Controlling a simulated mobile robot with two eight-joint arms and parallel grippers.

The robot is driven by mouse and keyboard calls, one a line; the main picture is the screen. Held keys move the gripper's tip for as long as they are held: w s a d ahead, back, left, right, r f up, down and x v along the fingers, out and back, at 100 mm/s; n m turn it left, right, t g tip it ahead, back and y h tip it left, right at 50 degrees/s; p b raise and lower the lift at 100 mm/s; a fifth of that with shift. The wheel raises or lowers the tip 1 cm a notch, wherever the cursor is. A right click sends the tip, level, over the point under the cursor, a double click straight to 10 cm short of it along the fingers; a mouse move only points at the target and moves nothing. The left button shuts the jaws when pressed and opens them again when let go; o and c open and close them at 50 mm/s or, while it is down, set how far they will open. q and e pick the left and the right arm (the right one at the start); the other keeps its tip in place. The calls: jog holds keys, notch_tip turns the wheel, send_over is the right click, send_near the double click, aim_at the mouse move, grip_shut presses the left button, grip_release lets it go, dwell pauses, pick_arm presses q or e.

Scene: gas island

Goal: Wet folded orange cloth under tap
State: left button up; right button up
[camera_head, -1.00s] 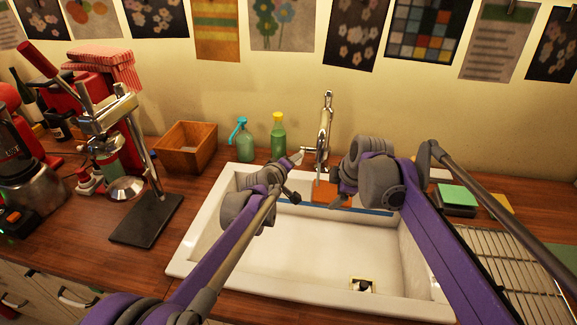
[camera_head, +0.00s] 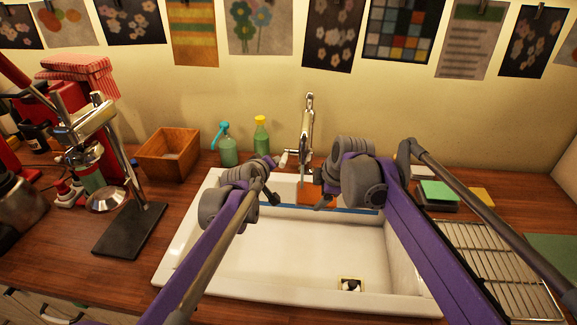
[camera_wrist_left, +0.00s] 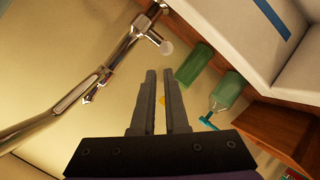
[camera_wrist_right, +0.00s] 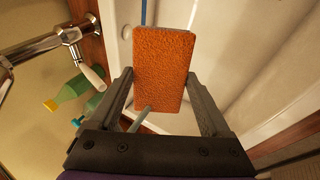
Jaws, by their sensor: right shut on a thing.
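The folded orange cloth (camera_head: 315,197) is held over the back part of the white sink, below the tap. My right gripper (camera_wrist_right: 163,78) is shut on the cloth (camera_wrist_right: 163,62), with a finger on each side. The metal tap (camera_head: 307,125) stands behind the sink; its white-tipped handle (camera_head: 283,160) points left. A thin pale strip shows by the cloth's lower edge in the right wrist view; I cannot tell if it is water. My left gripper (camera_wrist_left: 160,72) is empty, its fingers parted by a narrow gap, near the tap handle and apart from the cloth.
The sink basin (camera_head: 300,255) is open in front, with a drain (camera_head: 350,285). Two green bottles (camera_head: 262,135) and a wooden box (camera_head: 168,155) stand left of the tap. Sponges (camera_head: 438,190) and a wire rack (camera_head: 490,250) are at right. A lever press (camera_head: 130,235) stands at left.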

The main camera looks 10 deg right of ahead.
pick_arm(q)
jog(key=r+m, duration=0.2)
jog(key=r, duration=0.1)
jog(key=w+r+m+y, duration=0.1)
jog(key=r+m, duration=0.1)
jog(key=m, duration=0.1)
jog(key=shift+w+d+r+m+y, duration=0.1)
jog(key=shift+w+r+m+y, duration=0.1)
jog(key=shift+r+m+y, duration=0.15)
grip_shut()
send_over(284, 157)
jog(key=a, duration=0.1)
notch_tip(284, 157, down, 5)
jog(key=shift+s+f, duration=0.2)
jog(key=shift+f, duration=0.85)
jog(key=shift+s+f, duration=0.3)
jog(key=shift+f, duration=0.4)
